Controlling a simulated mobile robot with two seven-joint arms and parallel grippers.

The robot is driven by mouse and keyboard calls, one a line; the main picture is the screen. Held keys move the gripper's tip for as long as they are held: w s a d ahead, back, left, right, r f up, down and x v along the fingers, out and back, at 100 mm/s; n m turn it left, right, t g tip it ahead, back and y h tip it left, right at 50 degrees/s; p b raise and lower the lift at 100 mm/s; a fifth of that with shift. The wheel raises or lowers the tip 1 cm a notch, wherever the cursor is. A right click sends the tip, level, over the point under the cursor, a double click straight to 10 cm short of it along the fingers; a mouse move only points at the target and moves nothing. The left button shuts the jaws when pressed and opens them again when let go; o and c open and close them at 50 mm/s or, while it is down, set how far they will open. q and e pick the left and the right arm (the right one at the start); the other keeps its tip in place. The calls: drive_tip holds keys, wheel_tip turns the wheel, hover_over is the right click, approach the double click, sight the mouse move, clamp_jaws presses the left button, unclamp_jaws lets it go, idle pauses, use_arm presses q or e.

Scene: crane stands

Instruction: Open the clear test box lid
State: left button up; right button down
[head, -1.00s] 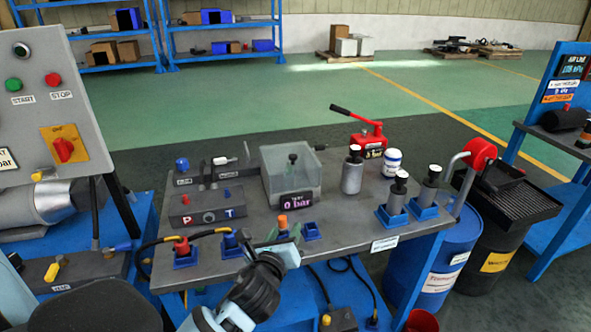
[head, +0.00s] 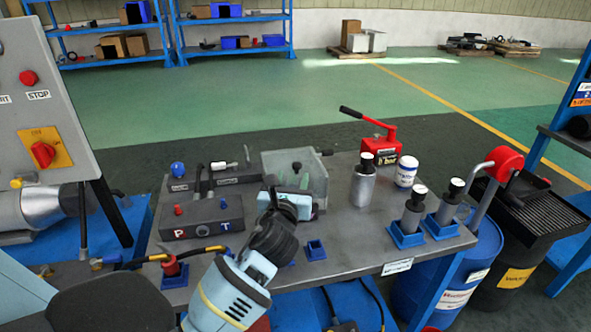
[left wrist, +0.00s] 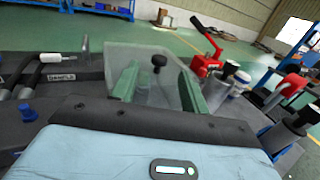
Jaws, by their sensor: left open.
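The clear test box (head: 318,165) stands on the grey bench, with a dark knob (head: 297,167) at its middle. My left gripper (head: 302,183) is at the near side of the box and covers its front face in the head view. In the left wrist view the box (left wrist: 140,56) is straight ahead, and its black knob (left wrist: 158,62) shows between the green fingers of my left gripper (left wrist: 158,84). The fingers stand apart with a gap and do not touch the knob. The lid's edges are hard to make out. My right gripper is in neither view.
A grey P/T block (head: 202,217) is left of the box. A metal cylinder (head: 363,188), a white jar (head: 406,171) and a red hand pump (head: 380,145) are right of it. Two cylinders in blue holders (head: 408,238) stand at the bench's right front. An empty blue holder (head: 316,249) is near the front edge.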

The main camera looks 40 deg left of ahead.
sight(296, 167)
use_arm(q)
drive_tip(key=shift+x, duration=2.45)
clamp_jaws()
